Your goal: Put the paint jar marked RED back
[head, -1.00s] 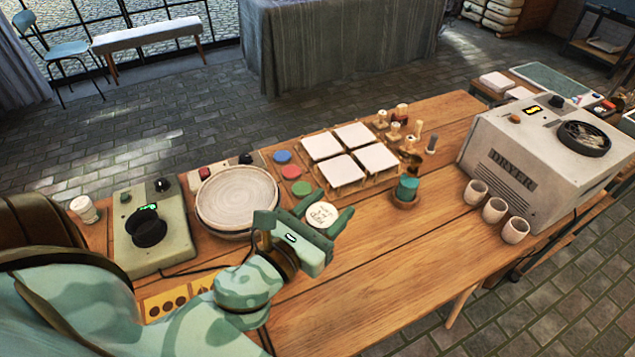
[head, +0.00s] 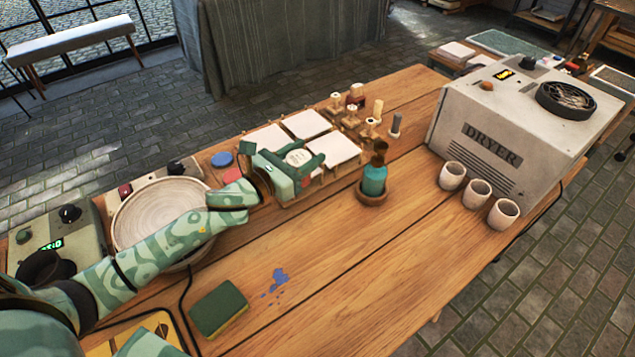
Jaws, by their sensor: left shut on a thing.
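My left gripper (head: 300,160) is shut on a small jar with a white lid (head: 298,157). It holds the jar in front of the white square tiles, at the near left side of their tray. The writing on the lid is too small to read. A blue round pad (head: 221,159) shows left of the gripper, and a red one (head: 231,175) is partly hidden behind my left arm. The green pad is hidden. My right gripper is not in view.
A round plate (head: 160,215) lies on the left behind my arm. A teal bottle (head: 374,178) stands in a brown dish. Several stamps (head: 350,115), three cups (head: 477,193) and the dryer (head: 520,140) are farther right. A sponge (head: 219,309) and blue paint spots (head: 277,281) lie in front.

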